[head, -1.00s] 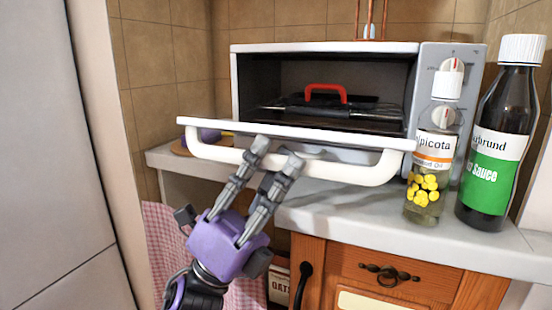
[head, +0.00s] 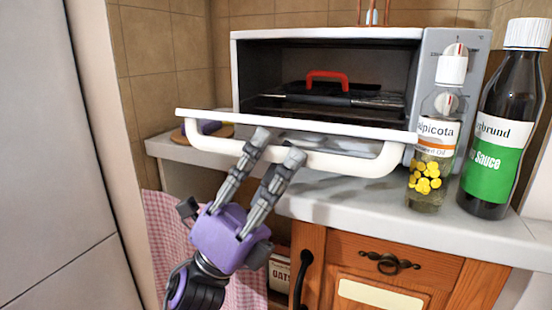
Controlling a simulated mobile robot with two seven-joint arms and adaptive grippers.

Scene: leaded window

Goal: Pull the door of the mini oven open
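The mini oven (head: 452,78) stands on the counter, and its dark inside shows. Its door (head: 290,126) is swung down and out, close to level, with its edge toward me. The white curved handle (head: 350,162) hangs on the door's front. My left gripper (head: 276,147) reaches up from below, its two grey fingers side by side with a gap between them. The fingertips overlap the handle in the picture, left of its middle. They look open; I cannot tell whether they touch the handle. My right gripper is not in view.
A rack and red-handled item (head: 327,77) are inside. A wooden cabinet (head: 400,270) is below the counter (head: 340,197).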

